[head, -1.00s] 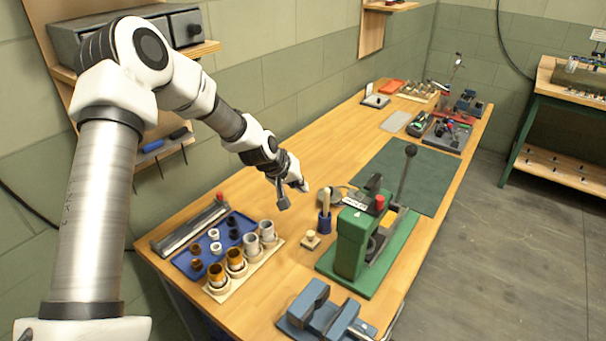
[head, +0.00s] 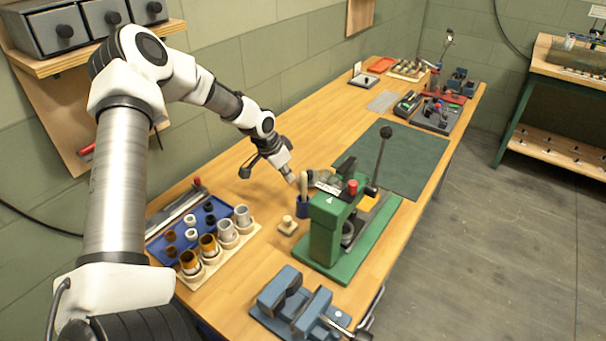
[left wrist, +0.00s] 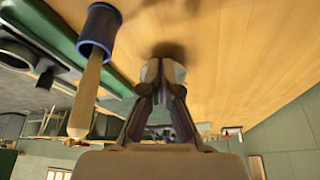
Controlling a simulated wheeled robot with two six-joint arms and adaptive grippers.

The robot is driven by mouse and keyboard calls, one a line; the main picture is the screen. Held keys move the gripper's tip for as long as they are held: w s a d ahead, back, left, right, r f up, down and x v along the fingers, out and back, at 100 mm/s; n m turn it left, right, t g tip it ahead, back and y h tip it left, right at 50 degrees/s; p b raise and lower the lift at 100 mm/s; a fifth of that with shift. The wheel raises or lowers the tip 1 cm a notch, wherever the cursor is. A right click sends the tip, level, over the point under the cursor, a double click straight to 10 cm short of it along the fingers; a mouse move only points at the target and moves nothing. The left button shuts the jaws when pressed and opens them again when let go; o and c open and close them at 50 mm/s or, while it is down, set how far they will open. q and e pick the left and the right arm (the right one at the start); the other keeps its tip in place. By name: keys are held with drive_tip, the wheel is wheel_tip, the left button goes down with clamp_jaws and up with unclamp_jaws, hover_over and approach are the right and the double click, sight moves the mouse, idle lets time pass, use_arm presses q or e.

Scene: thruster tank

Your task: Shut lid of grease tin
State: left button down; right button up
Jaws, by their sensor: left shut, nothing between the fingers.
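My left gripper (head: 289,176) is low over the bench, left of the green press and just behind the blue cup. Its fingers (left wrist: 163,72) are shut and empty in the left wrist view, over bare wood. A low grey round thing (head: 318,177), perhaps the grease tin, shows right of the fingertips, partly hidden by the press. I cannot make out its lid or whether it is open. No tin is clear in the left wrist view. My right gripper is not in view.
The blue cup (head: 303,208) holds a wooden-handled tool (left wrist: 86,95), close beside my left fingers. The green press (head: 325,230) stands to the right with a tall lever. A blue tray (head: 170,245), a blue vise (head: 290,300) and a green mat (head: 400,165) are around. Bench behind the gripper is bare.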

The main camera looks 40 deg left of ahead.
sight(310, 173)
use_arm(q)
drive_tip(key=shift+x, duration=1.25)
drive_tip(key=shift+w+r+b, duration=0.25)
drive_tip(key=shift+w+b, duration=0.1)
drive_tip(key=shift+w, duration=0.65)
drive_tip(key=shift+w+d+r, duration=0.1)
drive_tip(key=shift+w+d, duration=0.3)
drive_tip(key=shift+w, duration=0.3)
drive_tip(key=shift+a, duration=0.1)
drive_tip(key=shift+s, duration=0.1)
